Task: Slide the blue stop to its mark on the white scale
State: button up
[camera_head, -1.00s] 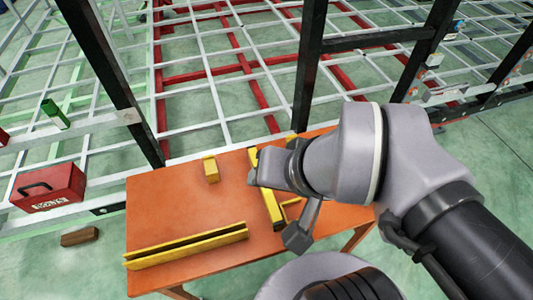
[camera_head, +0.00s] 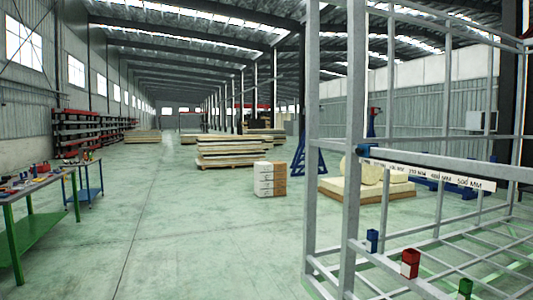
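The white scale (camera_head: 470,181) is a strip with dark numbers along a grey rail of the frame on the right. The readable marks run up to 500 MM at its right end. A small blue piece (camera_head: 364,150), which looks like the blue stop, sits on the rail at the left end of the scale, by the upright post. Which mark it stands at is too small to tell. My gripper and arm are not in view.
Blue (camera_head: 372,236), red (camera_head: 410,258) and green (camera_head: 465,287) blocks sit on the lower bars of the grey frame (camera_head: 353,120). Green (camera_head: 38,222) and blue (camera_head: 84,190) workbenches stand at the left. The floor between is clear.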

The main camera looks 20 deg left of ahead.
aim_at(362, 150)
jog(key=j, duration=0.45)
jog(key=i+j+u, duration=0.1)
jog(key=j, duration=0.3)
jog(key=i+j+z, duration=0.1)
jog(key=i+j, duration=1.55)
jog(key=i, duration=0.1)
